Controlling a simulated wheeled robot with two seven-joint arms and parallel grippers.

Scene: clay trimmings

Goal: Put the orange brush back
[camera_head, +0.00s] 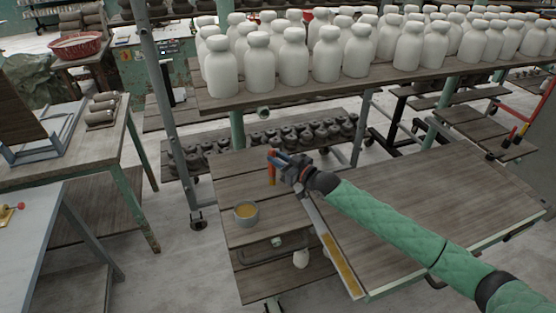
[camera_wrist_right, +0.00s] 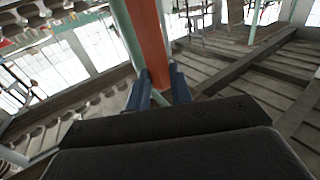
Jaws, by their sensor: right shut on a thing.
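The orange brush (camera_head: 271,174) is upright in my right gripper (camera_head: 276,160), above the wooden table near its back edge. In the right wrist view the orange handle (camera_wrist_right: 149,38) stands between the two blue fingers of the right gripper (camera_wrist_right: 158,84), which are shut on it. The lower end of the brush is hard to make out. My left gripper is not in view.
A grey bowl with yellowish contents (camera_head: 246,222) stands on the table's left part (camera_head: 244,178). A tilted wooden board (camera_head: 440,195) lies to the right, under my right arm. Behind stands a rack with several white bottles (camera_head: 292,60); dark pieces fill its lower shelf (camera_head: 225,162).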

